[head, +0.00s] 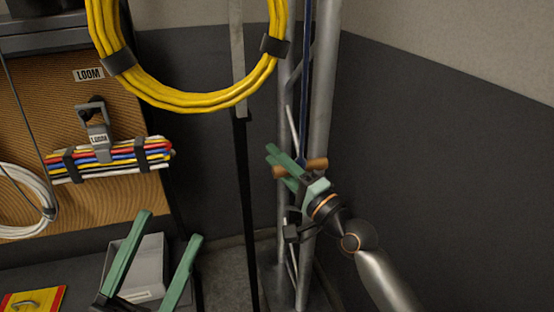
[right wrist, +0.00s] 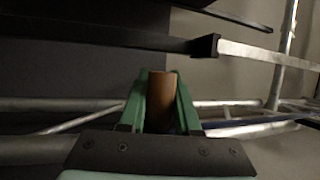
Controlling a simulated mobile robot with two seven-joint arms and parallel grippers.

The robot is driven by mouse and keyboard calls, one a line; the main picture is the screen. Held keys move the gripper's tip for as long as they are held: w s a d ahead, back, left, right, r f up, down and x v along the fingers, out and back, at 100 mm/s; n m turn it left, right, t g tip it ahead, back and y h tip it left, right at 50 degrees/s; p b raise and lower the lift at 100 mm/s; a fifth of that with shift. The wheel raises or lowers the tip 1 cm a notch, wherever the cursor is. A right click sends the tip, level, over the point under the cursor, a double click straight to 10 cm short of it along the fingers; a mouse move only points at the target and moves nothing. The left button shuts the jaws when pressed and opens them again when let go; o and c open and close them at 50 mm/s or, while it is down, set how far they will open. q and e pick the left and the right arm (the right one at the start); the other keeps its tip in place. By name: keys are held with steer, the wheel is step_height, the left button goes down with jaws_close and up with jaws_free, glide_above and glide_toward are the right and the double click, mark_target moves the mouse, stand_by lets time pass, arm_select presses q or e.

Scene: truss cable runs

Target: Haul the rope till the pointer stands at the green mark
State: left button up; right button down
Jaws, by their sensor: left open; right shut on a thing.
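A dark blue rope (head: 306,85) runs down in front of the metal truss (head: 325,80) to a wooden handle (head: 318,163). My right gripper (head: 281,164) is shut on this handle, which lies roughly level across the truss in the head view. In the right wrist view the brown handle (right wrist: 161,98) sits between the two green fingers. My left gripper (head: 170,225) is open and empty at the lower left, its fingers wide apart. I cannot make out a pointer or a green mark in either view.
A yellow cable coil (head: 180,102) hangs at the upper left. A board (head: 30,95) carries a clamp (head: 97,130) and a bundle of coloured cables (head: 110,160). A grey bin (head: 148,270) stands behind my left gripper. A narrow upright bar (head: 246,190) stands left of the truss.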

steer(key=shift+f, duration=0.3)
steer(key=c, duration=0.8)
jaws_free()
steer(key=shift+o, duration=0.9)
steer(key=shift+r, duration=0.2)
arm_select(q)
steer(key=shift+r, duration=0.2)
arm_select(e)
steer(key=v, duration=1.2)
steer(key=shift+s+d, duration=0.15)
steer(key=shift+f, duration=0.1)
